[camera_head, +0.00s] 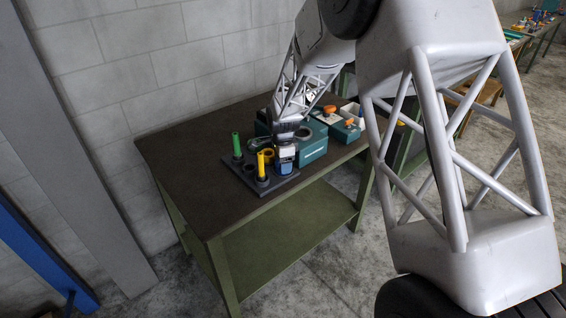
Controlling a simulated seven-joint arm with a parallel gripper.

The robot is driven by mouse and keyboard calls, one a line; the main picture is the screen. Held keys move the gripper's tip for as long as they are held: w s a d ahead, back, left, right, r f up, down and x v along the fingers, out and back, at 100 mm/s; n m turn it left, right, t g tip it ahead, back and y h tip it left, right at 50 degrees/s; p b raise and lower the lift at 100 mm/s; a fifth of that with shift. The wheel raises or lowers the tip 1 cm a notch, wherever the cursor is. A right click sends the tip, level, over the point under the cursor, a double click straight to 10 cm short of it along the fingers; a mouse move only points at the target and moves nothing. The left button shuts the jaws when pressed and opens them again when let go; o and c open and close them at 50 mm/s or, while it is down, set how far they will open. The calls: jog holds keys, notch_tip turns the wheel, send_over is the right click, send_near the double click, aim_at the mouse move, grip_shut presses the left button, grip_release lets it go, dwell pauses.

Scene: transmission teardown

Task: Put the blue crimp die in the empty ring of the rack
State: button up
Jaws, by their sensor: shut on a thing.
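The dark rack (240,176) lies near the front left of the table and has several rings. A green upright piece (237,144) stands in it at the left and a yellow one (260,165) at the front. My gripper (286,154) is above the rack's right side, pointing down, shut on the blue crimp die (285,168). The die looks upright, at the rack's right edge, right of the yellow piece. I cannot tell whether it is inside a ring or just above one. The gripper and die hide that part of the rack.
A teal box (316,146) stands close to the right of my gripper. Another teal box (346,133) with an orange part and a white bin (353,112) are farther right. The dark tabletop (190,145) is clear on the left. A wall is behind it.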

jog(key=shift+f, duration=0.1)
jog(key=o, duration=1.2)
jog(key=shift+o, duration=0.2)
notch_tip(320, 180, up, 12)
dwell(0.6)
